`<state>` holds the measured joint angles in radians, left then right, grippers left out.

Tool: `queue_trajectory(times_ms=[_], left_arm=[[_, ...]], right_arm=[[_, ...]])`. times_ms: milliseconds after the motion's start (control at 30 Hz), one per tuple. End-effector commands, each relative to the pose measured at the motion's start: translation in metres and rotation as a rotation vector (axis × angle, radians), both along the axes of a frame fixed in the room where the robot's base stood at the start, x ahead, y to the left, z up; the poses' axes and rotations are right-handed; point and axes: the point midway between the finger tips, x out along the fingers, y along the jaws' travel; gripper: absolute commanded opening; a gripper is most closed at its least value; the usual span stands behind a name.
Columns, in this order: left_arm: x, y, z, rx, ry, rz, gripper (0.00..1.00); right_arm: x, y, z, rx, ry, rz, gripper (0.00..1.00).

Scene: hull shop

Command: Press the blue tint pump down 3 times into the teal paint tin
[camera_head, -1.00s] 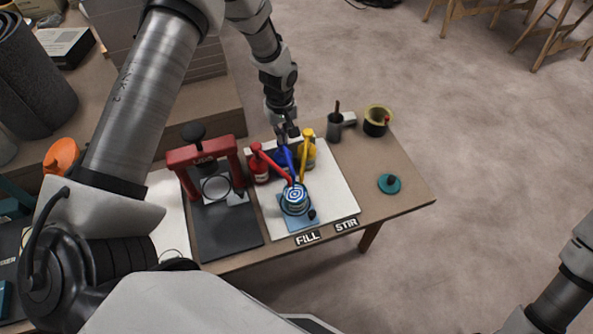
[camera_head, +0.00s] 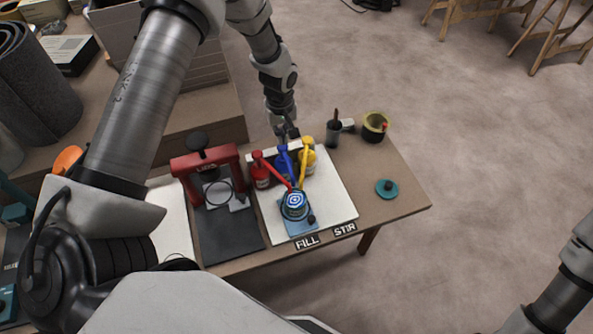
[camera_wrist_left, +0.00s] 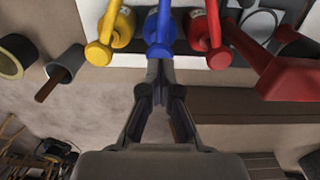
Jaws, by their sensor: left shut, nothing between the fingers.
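The blue tint pump (camera_head: 283,163) stands between the red pump (camera_head: 261,175) and the yellow pump (camera_head: 308,160) at the back of a white board. Its blue head also shows in the left wrist view (camera_wrist_left: 160,48). My left gripper (camera_head: 286,137) is shut and empty, close over the blue pump's head; in the left wrist view its fingertips (camera_wrist_left: 157,70) meet just below that head. I cannot tell whether they touch. The paint tin (camera_head: 294,211) stands before the pumps on a blue pad, with a blue-and-white ringed top at the spout ends. My right gripper is out of view.
A red press (camera_head: 207,160) stands left of the pumps. A teal lid (camera_head: 387,188), a dark cup with a stick (camera_head: 333,134) and a tape roll (camera_head: 375,127) lie to the right. FILL and STIR labels (camera_head: 307,242) mark the front edge. The table's right end is mostly clear.

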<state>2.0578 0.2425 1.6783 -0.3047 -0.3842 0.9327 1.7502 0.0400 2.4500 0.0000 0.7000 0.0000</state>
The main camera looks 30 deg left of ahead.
Motion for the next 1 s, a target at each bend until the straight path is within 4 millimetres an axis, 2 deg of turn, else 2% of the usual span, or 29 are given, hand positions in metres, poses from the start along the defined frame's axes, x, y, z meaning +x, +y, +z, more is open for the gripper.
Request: queue_trajectory(times_ms=[467, 1000], left_arm=[[0.000, 0.000, -0.001, 0.000, 0.000, 0.000, 0.00], [0.000, 0.000, -0.020, 0.000, 0.000, 0.000, 0.00]], right_arm=[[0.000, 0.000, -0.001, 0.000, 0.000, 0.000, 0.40], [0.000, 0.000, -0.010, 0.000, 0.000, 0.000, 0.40]])
